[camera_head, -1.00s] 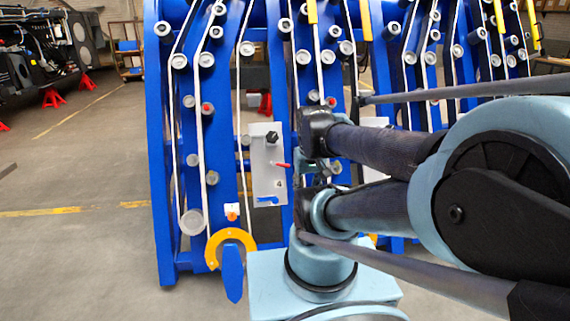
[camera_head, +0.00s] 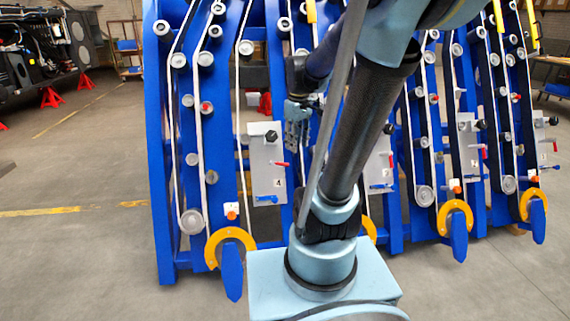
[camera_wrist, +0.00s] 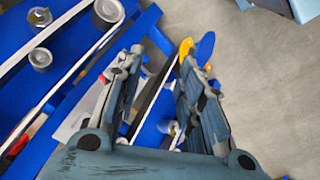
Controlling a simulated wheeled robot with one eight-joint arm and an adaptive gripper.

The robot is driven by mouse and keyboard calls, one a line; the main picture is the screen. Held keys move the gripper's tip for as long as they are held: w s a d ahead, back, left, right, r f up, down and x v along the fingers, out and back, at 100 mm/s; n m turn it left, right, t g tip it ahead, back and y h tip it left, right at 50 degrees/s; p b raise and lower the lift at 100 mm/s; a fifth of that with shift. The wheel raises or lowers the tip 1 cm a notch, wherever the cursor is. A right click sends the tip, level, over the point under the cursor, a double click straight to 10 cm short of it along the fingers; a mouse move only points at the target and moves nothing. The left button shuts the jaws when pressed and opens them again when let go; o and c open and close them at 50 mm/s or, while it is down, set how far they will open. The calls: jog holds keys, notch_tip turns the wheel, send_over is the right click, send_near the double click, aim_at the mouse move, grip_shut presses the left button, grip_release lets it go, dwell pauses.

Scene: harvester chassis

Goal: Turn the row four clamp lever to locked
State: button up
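A light grey plate (camera_head: 262,165) marked 4 is on the blue row at left of centre in the head view. It carries a black knob (camera_head: 271,136) at the top, a small red-tipped lever (camera_head: 282,164) at its right edge and a blue handle (camera_head: 266,198) at the bottom. I cannot tell which is the clamp lever. My gripper (camera_head: 297,140) hangs fingers down just right of the plate, apparently apart from it. In the wrist view my gripper (camera_wrist: 160,55) has its fingers spread, with nothing held between them. A grey plate (camera_wrist: 78,118) shows partly behind the left finger.
More blue rows with belts and rollers stand to the right, with similar plates (camera_head: 467,150). Yellow-orange arcs (camera_head: 229,240) with blue pointed tabs stand low in front. My arm hides part of the middle rows. Open floor (camera_head: 90,250) lies at the left.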

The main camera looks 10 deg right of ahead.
jog(key=w+n, duration=0.5)
jog(key=w, duration=1)
jog(key=n+g, duration=0.1)
jog(key=n, duration=0.3)
send_over(281, 164)
jog(key=d, duration=0.2)
notch_tip(281, 164, down, 6)
jog(key=f, duration=1.7)
jog(key=shift+w, duration=0.2)
jog(key=shift+c, duration=0.4)
grip_shut()
